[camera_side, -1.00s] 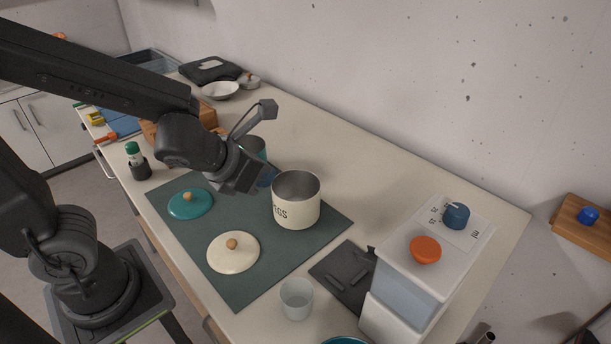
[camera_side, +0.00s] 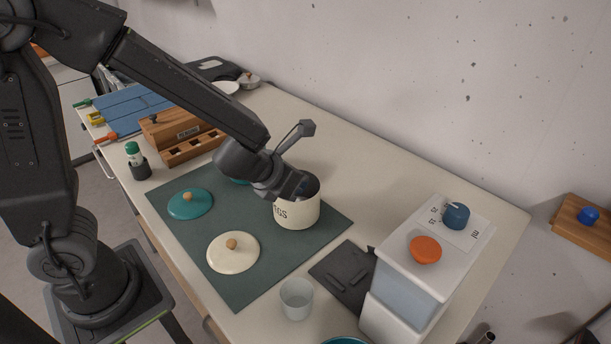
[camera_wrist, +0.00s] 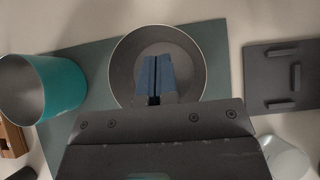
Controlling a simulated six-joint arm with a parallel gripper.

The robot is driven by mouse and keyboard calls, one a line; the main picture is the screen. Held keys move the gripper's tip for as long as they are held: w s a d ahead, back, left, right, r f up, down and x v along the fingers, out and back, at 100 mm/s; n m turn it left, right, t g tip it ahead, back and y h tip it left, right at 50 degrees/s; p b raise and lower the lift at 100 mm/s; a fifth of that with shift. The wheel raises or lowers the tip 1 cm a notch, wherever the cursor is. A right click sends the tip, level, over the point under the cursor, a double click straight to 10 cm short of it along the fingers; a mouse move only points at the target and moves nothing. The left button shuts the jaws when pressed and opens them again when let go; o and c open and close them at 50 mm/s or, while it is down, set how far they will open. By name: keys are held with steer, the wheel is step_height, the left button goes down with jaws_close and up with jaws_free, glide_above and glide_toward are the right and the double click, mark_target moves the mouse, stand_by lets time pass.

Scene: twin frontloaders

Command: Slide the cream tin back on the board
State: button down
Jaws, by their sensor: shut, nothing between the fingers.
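The cream tin (camera_side: 296,212) stands upright and open-topped at the right part of the dark green board (camera_side: 240,288), with dark lettering on its side. Its round mouth shows in the wrist view (camera_wrist: 122,72). My gripper (camera_wrist: 155,80) is shut and empty, its blue fingertips over the tin's opening. In the side view my gripper (camera_side: 300,188) is at the tin's rim and covers part of it. I cannot tell whether the fingers touch the inner wall. A teal tin (camera_wrist: 62,88) stands left of the cream tin in the wrist view; my arm mostly hides it in the side view.
A cream lid (camera_side: 233,254) and a teal lid (camera_side: 190,204) lie on the board. A clear cup (camera_side: 296,298), a dark grey plate (camera_side: 345,276) and a white box unit (camera_side: 408,290) stand to the right. A wooden block (camera_side: 180,135) is behind my arm. The counter behind the tin is clear.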

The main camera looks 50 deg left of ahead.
steer(key=shift+w, duration=1.3)
steer(key=w, duration=1.7)
steer(key=shift+w, duration=0.2)
